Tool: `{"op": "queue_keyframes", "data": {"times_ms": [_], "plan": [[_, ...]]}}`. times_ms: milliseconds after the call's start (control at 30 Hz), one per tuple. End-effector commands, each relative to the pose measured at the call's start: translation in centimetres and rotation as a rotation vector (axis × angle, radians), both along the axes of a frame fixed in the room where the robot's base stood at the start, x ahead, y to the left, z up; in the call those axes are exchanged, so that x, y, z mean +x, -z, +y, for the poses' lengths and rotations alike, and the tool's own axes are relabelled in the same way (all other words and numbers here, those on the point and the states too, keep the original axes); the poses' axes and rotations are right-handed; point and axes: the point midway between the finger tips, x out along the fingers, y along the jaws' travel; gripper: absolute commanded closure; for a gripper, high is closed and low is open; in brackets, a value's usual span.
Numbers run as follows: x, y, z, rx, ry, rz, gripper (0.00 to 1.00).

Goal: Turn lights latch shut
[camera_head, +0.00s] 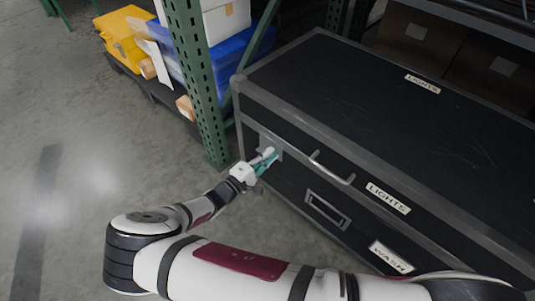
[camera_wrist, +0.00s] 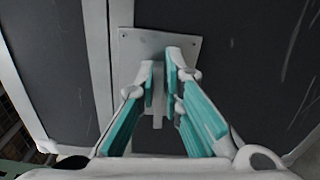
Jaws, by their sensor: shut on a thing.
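The large black case (camera_head: 330,105) with grey edging carries a LIGHTS label (camera_head: 388,198) on its front and another on its lid. A light metal latch plate (camera_wrist: 190,52) with rivets is on the case front, at the left end beside the handle. My gripper (camera_head: 268,158) is at this latch. In the wrist view my gripper's (camera_wrist: 165,85) teal-padded fingers are close together on the latch's small grey tab (camera_wrist: 157,108), which is mostly hidden between them. The latch's exact turn is hard to tell.
A bar handle (camera_head: 332,168) sticks out just right of the latch. A lower section has a recessed frame (camera_head: 327,209) and a WASH label (camera_head: 391,257). A green rack post (camera_head: 197,80) stands close left of the case. The floor at left is clear.

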Motion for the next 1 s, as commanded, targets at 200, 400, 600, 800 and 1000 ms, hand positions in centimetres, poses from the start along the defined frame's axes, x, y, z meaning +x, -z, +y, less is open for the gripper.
{"op": "queue_keyframes", "data": {"times_ms": [200,400,600,800,1000], "plan": [[0.13,-0.27,0.5,0.07,-0.008,-0.061,1.0],[0.13,-0.25,0.47,0.099,-0.007,-0.084,1.0],[0.12,-0.26,0.45,0.105,-0.008,-0.09,1.0],[0.11,-0.27,0.44,0.104,-0.007,-0.089,1.0],[0.08,-0.17,0.3,0.102,-0.004,-0.087,0.73]]}}
